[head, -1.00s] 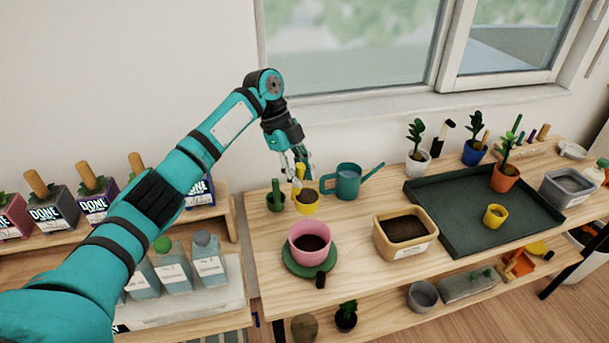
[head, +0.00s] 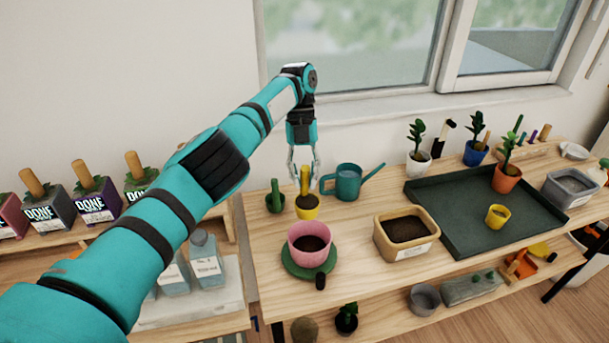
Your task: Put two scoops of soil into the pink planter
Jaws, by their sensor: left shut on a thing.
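The pink planter (head: 309,258) stands on a green saucer (head: 292,268) at the front left of the bench, with dark soil inside. A tan tub (head: 408,249) of soil (head: 405,229) stands to its right. My left gripper (head: 304,180) points down behind the planter, its fingers shut on the upright yellow handle of what looks like a yellow scoop. A yellow cup-shaped body (head: 307,210) with something dark inside is directly below; I cannot tell whether handle and cup are one piece. My right gripper is not in view.
A teal watering can (head: 348,183) stands close right of my left gripper, a small green cactus pot (head: 275,200) close left. A dark green tray (head: 460,232) holds a small yellow pot (head: 496,216) and a plant in an orange pot (head: 504,178). Bare wood lies around the planter.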

